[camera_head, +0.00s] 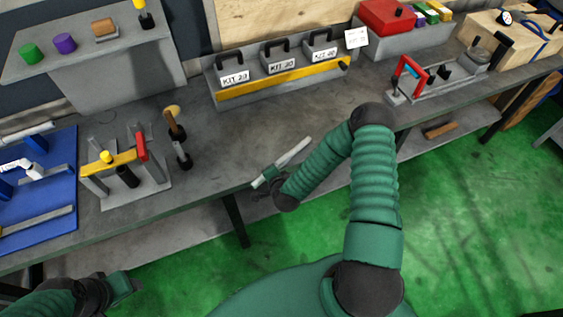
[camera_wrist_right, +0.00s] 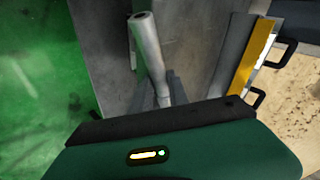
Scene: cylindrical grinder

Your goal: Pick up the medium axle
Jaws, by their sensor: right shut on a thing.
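The axle, a pale metallic rod (camera_head: 292,155), shows near the front edge of the bench in the head view. It also shows in the right wrist view (camera_wrist_right: 149,45), with a round, dark-centred end at the top. My right gripper (camera_head: 265,181) is shut on this rod, and the dark fingers (camera_wrist_right: 167,92) close around its lower part in the wrist view. I cannot tell whether the rod is clear of the bench top. My left gripper (camera_head: 125,285) is at the bottom left, in front of the bench and away from it. Its finger gap is not clear.
The grey bench (camera_head: 235,135) is bare around the rod. A rack of kit boxes (camera_head: 280,72) stands behind it. A fixture with a yellow bar (camera_head: 122,170) and an upright tool (camera_head: 178,140) stand left; a red-handled fixture (camera_head: 440,78) stands right.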

